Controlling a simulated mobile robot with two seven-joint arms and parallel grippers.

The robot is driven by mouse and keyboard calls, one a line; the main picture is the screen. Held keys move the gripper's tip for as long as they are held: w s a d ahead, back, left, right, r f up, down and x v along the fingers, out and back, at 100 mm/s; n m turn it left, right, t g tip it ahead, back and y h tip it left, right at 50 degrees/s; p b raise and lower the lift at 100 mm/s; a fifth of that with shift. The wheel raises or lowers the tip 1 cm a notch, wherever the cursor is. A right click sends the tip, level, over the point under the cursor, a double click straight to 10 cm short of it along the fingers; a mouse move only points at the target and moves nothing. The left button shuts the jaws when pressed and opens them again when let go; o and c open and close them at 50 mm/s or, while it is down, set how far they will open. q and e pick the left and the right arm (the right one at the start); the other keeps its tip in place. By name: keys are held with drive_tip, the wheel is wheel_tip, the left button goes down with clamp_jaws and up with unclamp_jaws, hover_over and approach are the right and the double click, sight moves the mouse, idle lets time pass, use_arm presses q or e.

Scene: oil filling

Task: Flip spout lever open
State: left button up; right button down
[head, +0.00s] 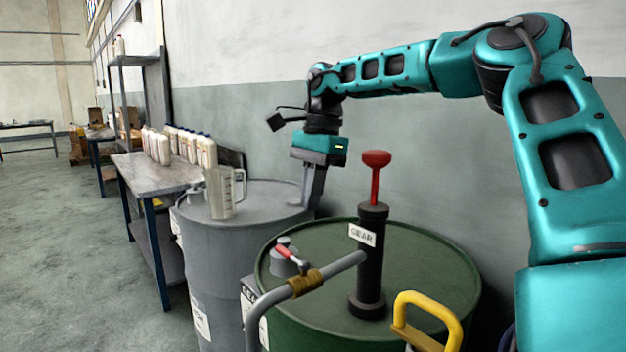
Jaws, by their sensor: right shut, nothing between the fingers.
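The spout lever (291,255) is a small red handle above the brass-coloured fitting (306,283) on the grey spout pipe (262,306). The pipe comes out of the black hand pump (371,262) labelled "GEAR", which stands on the green drum (420,250) with a red knob on top. My right gripper (308,203) is shut and empty. It points down by the right part of the grey drum's top, behind the lever and apart from it in the picture. Whether it touches the drum I cannot tell. My left gripper is not in view.
A clear measuring jug (222,195) stands on the grey drum (240,255). A yellow handle (430,315) rises at the front right. A metal table (150,172) with several white bottles stands at the left. A wall is close behind the drums; open floor (80,250) lies left.

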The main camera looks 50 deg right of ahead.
sight(290, 256)
use_arm(q)
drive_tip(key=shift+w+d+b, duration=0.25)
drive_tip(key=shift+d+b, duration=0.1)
drive_tip(key=shift+b, duration=0.05)
use_arm(e)
drive_tip(key=a+f, duration=0.4)
drive_tip(key=f, duration=0.1)
drive_tip(key=shift+w+f, duration=0.25)
drive_tip(key=shift+f, duration=0.15)
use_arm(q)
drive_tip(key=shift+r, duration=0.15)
